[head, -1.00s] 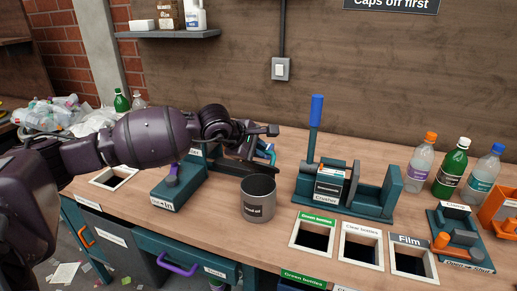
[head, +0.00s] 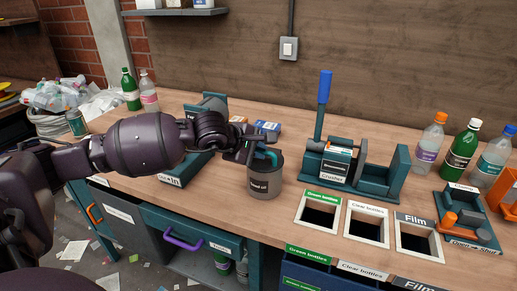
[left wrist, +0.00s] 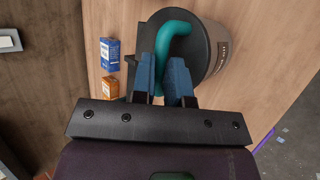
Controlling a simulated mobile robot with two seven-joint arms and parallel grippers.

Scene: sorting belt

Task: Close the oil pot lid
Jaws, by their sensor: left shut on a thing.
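The oil pot (head: 264,183) is a grey metal can with a dark label, upright on the bench; its side also shows in the left wrist view (left wrist: 222,42). The dark round lid (left wrist: 201,62) with a teal bent handle (left wrist: 178,28) covers the pot's mouth. I cannot tell for sure whether it is fully seated. My left gripper (head: 262,145) is at the pot's top, its blue fingers (left wrist: 163,75) shut on the handle. The gripper partly hides the lid in the head view. My right gripper is not in view.
A teal crusher with a blue-tipped lever (head: 324,105) stands right of the pot. Labelled bin openings (head: 368,223) lie in front of it. Bottles (head: 460,148) stand at the right. Small blue and orange boxes (left wrist: 109,67) lie behind the pot.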

